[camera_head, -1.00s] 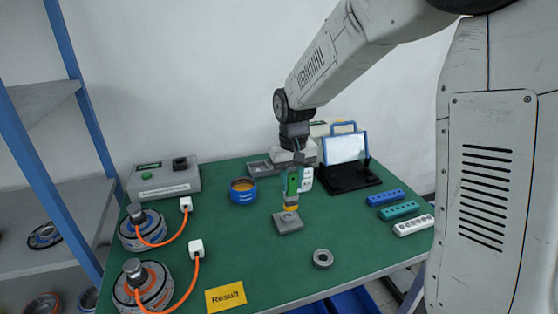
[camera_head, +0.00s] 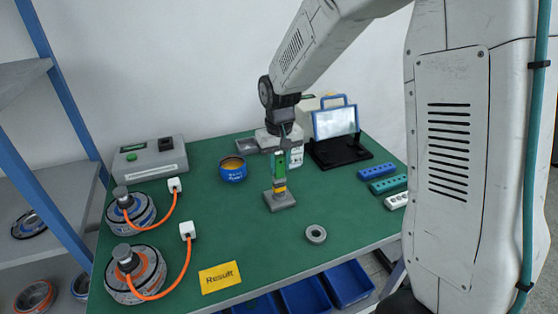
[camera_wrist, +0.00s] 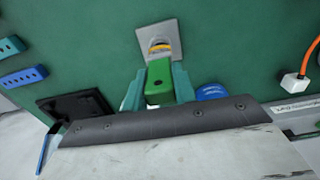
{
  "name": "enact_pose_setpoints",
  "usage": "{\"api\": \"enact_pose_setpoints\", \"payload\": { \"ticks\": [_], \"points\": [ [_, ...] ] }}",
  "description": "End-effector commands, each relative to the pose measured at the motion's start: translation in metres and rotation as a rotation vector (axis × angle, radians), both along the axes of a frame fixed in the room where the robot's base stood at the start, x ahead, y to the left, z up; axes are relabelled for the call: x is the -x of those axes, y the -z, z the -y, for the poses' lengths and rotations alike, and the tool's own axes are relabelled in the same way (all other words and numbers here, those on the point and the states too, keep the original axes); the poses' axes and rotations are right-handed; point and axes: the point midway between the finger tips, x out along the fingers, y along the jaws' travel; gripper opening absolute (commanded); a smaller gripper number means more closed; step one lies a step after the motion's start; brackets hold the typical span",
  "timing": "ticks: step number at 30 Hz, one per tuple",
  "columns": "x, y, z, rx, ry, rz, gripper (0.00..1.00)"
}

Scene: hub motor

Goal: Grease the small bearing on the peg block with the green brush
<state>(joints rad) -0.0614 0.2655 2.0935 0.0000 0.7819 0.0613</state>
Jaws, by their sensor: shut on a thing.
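My gripper (camera_head: 279,160) is shut on the green brush (camera_wrist: 160,88), which points down, roughly upright. The brush's yellow-orange tip (camera_head: 280,189) is right over the grey peg block (camera_head: 285,205), which stands on the green table. The peg block also shows at the top of the wrist view (camera_wrist: 172,33), with the tip in front of its middle. The brush tip hides the peg and any small bearing on it, so I cannot tell whether they touch. A blue tin (camera_head: 232,175) with yellow-orange contents stands left of the brush.
A loose grey ring (camera_head: 316,234) lies in front of the peg block. Two hub motors (camera_head: 135,273) with orange cables and a yellow Result card (camera_head: 220,276) are at the left. A tablet stand (camera_head: 338,150) and coloured hole strips (camera_head: 388,184) are at the right.

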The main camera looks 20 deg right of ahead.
Motion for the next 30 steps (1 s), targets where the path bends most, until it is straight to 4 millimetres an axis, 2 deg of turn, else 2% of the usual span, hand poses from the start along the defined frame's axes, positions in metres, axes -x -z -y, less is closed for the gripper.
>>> {"api": "enact_pose_setpoints", "payload": {
  "ticks": [30],
  "points": [
    [0.0, 0.0072, -0.0002, 0.0, 0.0, -0.001, 0.09]
  ]
}}
